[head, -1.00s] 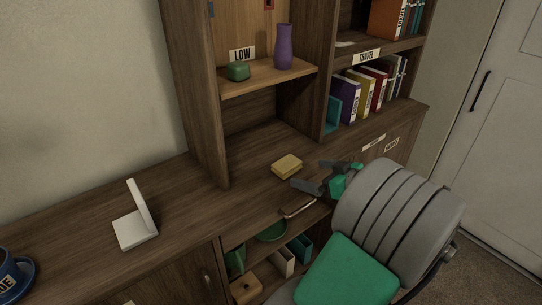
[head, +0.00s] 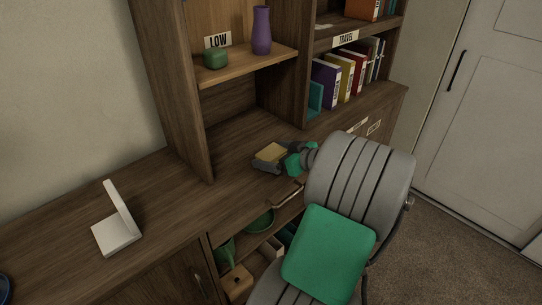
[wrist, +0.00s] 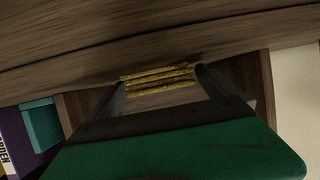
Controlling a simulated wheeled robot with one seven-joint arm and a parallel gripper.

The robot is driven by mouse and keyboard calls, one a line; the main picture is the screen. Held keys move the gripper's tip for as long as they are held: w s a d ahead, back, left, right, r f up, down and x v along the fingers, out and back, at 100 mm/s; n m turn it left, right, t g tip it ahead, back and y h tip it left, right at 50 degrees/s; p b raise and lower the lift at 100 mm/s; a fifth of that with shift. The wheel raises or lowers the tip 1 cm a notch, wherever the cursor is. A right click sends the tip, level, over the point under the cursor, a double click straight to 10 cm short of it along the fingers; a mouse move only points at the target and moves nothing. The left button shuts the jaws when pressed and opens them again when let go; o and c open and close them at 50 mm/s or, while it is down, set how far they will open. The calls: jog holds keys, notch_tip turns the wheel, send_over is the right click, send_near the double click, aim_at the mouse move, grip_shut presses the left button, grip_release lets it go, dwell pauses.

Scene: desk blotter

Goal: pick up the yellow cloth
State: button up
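The yellow cloth (head: 271,152) is a small folded stack lying on the wooden cabinet top, below the shelf with the purple vase. In the wrist view, the folded edges of the cloth (wrist: 158,78) show as several layers between my fingertips. My gripper (head: 270,160) is at the cloth with one finger on each side of it. In the wrist view, the fingers of my gripper (wrist: 160,80) are spread wide, with their tips close to the cloth's two ends. Whether they touch it is hard to tell.
Books (head: 342,75) stand on the right shelf. A white folded stand (head: 117,234) is at the left on the cabinet top. An open compartment below holds a green bowl (head: 259,221).

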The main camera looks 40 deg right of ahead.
aim_at(274, 153)
jog(key=c, duration=1.2)
jog(key=shift+o, duration=0.2)
jog(key=shift+r, duration=0.1)
jog(key=shift+r, duration=0.3)
notch_tip(274, 153, up, 3)
jog(key=shift+f+p, duration=0.2)
jog(key=shift+p, duration=0.35)
jog(key=s+a+r+p, duration=0.5)
jog(key=s+a+r, duration=0.2)
jog(key=s+r, duration=0.2)
jog(key=s, duration=0.2)
jog(key=shift+s+a+r+p, duration=0.3)
jog(key=shift+s+a, duration=0.05)
jog(key=shift+a, duration=0.05)
